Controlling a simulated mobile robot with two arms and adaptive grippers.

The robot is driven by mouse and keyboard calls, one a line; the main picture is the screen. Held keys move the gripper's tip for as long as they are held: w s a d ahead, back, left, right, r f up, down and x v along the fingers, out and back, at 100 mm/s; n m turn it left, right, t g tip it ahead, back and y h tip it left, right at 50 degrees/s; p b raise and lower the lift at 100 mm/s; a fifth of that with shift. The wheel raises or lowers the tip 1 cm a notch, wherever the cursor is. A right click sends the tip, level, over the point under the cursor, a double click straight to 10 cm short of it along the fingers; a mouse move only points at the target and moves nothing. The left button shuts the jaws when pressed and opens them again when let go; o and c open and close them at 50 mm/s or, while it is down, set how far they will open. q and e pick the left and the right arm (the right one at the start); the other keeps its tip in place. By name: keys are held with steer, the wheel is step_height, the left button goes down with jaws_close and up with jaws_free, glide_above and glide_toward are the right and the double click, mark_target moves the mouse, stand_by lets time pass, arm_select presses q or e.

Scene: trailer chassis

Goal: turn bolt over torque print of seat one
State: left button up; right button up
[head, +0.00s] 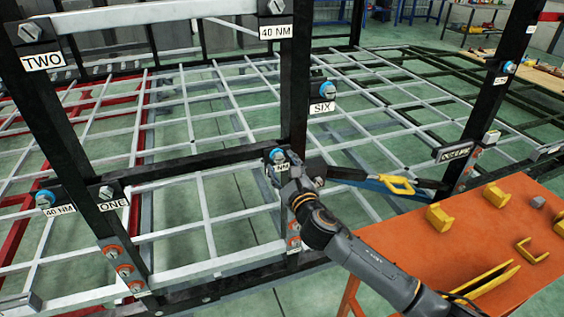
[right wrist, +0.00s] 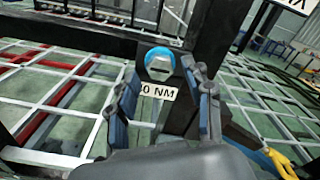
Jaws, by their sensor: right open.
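In the head view, the seat plate marked ONE (head: 113,204) is at the lower left, with a plain grey bolt (head: 106,192) above it. The "40 NM" print (head: 60,211) is left of it, under a blue-ringed bolt (head: 44,199). My right gripper (head: 282,168) is at the middle post, by another blue-ringed bolt (head: 277,154). In the right wrist view, this bolt (right wrist: 160,64) stands ahead of my open fingers (right wrist: 165,110), with a partly covered "NM" print (right wrist: 160,93) under it. I cannot tell if the fingers touch anything. My left gripper is not in view.
The seat marked SIX (head: 322,108) has a blue-ringed bolt on the same post. A yellow-handled tool (head: 397,185) lies right of my gripper. An orange table (head: 445,258) with yellow parts stands at the lower right. Black posts and a white grid frame surround the space.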

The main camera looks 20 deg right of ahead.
steer(key=shift+w, duration=0.5)
jaws_close()
steer(key=shift+m, duration=0.3)
